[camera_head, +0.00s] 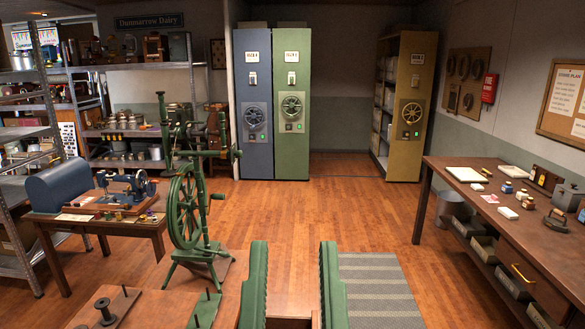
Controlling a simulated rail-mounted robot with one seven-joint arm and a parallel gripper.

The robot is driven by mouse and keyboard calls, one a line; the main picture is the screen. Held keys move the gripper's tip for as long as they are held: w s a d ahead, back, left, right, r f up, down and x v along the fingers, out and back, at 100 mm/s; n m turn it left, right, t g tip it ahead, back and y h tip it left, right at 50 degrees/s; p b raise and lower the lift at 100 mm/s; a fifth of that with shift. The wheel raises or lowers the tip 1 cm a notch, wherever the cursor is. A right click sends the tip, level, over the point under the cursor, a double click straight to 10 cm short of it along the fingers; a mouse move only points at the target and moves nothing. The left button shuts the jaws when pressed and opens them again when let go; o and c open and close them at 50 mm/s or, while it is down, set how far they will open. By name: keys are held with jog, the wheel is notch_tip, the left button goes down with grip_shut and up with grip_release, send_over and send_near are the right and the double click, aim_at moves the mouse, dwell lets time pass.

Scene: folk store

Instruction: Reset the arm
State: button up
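My gripper (293,246) is at the bottom centre, seen from behind. Its two green fingers with ridged inner faces point away from me, with a wide gap between them. The rest of my arm is mostly out of the picture.
A green spinning wheel (187,207) stands close on the left, beside a sewing machine (127,188) on a small table. A long workbench (500,222) runs along the right. Cabinets (290,150) stand at the back. The wooden floor (330,212) ahead is clear.

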notch_tip(320, 180, up, 29)
jog(key=p, duration=2.5)
jog(key=shift+a+f, duration=0.15)
jog(key=shift+a, duration=0.05)
